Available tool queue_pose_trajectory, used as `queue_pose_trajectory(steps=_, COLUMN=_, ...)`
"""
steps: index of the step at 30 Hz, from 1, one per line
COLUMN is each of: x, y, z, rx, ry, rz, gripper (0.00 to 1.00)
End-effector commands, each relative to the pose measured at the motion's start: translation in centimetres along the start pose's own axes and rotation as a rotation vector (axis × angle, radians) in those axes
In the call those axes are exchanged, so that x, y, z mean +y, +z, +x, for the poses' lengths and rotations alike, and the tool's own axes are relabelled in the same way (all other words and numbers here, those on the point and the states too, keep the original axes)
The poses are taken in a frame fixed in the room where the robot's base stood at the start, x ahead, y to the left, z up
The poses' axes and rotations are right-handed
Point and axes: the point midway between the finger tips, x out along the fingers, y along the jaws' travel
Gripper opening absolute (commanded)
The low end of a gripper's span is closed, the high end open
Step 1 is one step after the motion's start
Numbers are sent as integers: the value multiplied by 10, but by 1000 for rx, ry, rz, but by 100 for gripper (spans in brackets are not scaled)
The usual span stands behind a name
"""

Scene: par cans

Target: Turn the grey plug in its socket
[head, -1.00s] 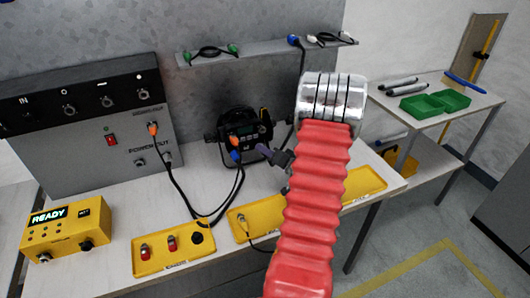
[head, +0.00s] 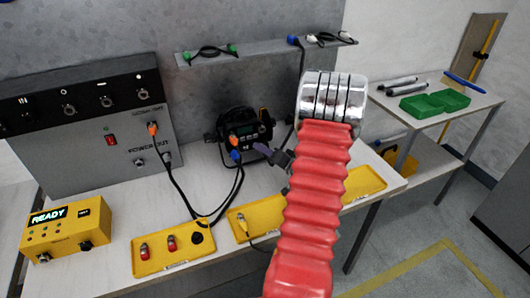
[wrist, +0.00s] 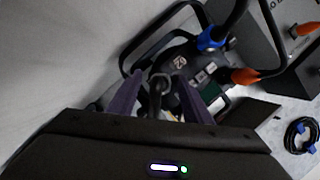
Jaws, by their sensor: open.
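A grey plug (head: 166,157) shows at the lower socket of the power box, with a black cable hanging from it. The black par can (head: 243,130) stands on the bench with an orange plug (head: 234,140) and a blue plug (head: 236,155) in it. My gripper (head: 259,147) is beside the par can, to the right of those plugs and well away from the grey plug. In the wrist view my gripper (wrist: 158,80) is open, with a dark part of unclear kind between its purple fingers. I cannot tell whether they touch it.
The power box (head: 90,155) stands at the left with another orange plug (head: 153,129). A yellow READY box (head: 65,232) and yellow trays (head: 174,262) line the front. A shelf (head: 262,51) holds cables above. My red arm covers part of the bench.

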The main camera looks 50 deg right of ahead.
Motion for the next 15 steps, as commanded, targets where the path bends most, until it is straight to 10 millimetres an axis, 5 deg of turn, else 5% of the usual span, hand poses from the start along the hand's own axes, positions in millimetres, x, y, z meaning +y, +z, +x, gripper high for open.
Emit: queue_pose_trajectory(steps=15, x=1, y=-1, z=-73, rx=4, ry=3, rz=1, gripper=45)
